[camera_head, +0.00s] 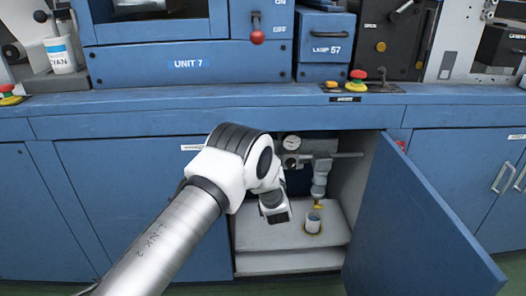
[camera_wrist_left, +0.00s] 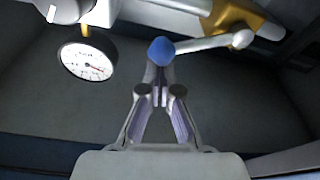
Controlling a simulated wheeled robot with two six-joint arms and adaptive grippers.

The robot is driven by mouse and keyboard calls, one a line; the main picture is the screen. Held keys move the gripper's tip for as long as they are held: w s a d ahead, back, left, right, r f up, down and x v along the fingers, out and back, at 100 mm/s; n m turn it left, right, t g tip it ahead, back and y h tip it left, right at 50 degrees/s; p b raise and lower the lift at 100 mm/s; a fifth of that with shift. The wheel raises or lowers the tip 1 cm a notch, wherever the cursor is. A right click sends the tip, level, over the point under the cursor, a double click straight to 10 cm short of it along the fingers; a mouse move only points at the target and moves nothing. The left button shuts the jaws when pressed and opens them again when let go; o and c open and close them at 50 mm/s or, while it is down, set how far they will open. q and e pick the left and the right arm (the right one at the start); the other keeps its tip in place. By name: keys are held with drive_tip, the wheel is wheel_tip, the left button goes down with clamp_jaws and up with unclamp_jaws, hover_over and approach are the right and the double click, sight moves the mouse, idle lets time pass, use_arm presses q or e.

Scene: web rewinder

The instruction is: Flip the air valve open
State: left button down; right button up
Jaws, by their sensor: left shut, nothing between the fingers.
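In the left wrist view the air valve has a brass-coloured body (camera_wrist_left: 232,18) on a pale pipe. Its silver lever (camera_wrist_left: 203,43) runs left and ends in a blue knob (camera_wrist_left: 161,51). My left gripper (camera_wrist_left: 160,82) is shut and empty, with its fingertips right at the knob; I cannot tell whether they touch it. In the head view my left arm reaches into the open cabinet, and its wrist hides the fingers and the valve lever. My right gripper is not in view.
A round pressure gauge (camera_head: 291,142) hangs by the pipe; the left wrist view shows it too (camera_wrist_left: 88,60). A grey filter unit (camera_head: 320,180) hangs above a small cup (camera_head: 313,226) on the cabinet shelf (camera_head: 285,261). The blue cabinet door (camera_head: 415,235) stands open at right.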

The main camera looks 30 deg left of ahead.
use_arm(q)
drive_tip(key=f+m, duration=0.1)
drive_tip(key=d+f+m, duration=0.1)
drive_tip(key=m, duration=0.1)
drive_tip(key=f+m+h, duration=0.1)
drive_tip(key=shift+w+d+m+t, duration=0.2)
drive_tip(key=shift+w+m+t, duration=0.1)
drive_tip(key=shift+w+t, duration=0.1)
drive_tip(key=shift+f, duration=0.2)
idle(0.3)
